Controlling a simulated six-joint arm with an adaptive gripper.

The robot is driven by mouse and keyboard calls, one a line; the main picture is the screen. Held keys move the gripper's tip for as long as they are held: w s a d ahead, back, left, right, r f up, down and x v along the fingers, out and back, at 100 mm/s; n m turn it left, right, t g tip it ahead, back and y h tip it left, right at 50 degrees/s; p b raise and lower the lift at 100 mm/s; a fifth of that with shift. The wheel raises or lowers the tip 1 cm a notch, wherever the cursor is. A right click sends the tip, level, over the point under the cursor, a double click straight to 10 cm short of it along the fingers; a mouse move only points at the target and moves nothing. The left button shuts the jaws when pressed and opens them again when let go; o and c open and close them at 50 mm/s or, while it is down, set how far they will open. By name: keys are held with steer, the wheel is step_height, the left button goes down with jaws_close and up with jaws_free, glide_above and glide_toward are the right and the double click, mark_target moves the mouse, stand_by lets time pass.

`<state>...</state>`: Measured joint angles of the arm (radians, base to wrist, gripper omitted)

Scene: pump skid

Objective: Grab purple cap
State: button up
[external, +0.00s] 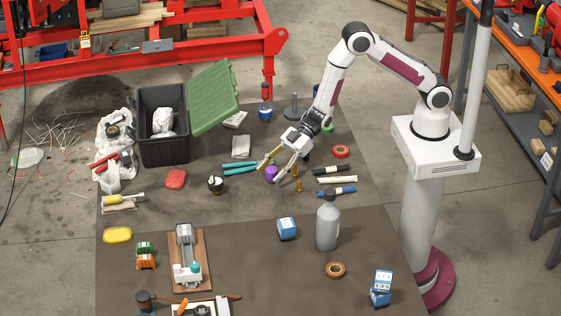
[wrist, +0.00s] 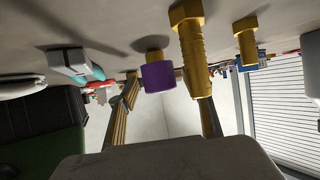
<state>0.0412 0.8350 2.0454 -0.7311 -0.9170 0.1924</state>
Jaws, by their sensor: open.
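The purple cap (external: 271,173) stands on the dark mat near the middle of the external view. In the wrist view the purple cap (wrist: 158,77) shows upside down, joined to a yellowish piece, between the two fingers. My gripper (external: 270,170) is open and low over the mat, with its fingers on either side of the cap; I cannot tell whether they touch it. A brass bolt-like piece (external: 299,185) stands just right of the fingers. It looms large in the wrist view (wrist: 192,50), partly in front of the right finger.
Teal-handled pliers (external: 240,169) lie left of the cap. A red tape roll (external: 341,151) and several markers (external: 335,179) lie to the right. A grey bottle (external: 327,224) and a blue box (external: 287,228) stand nearer the camera. Bare mat lies left of the blue box.

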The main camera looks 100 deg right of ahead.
mark_target(272, 169)
steer(key=c, duration=1.2)
steer(key=shift+c, duration=0.2)
steer(key=shift+r, duration=0.15)
steer(key=shift+r, duration=4.85)
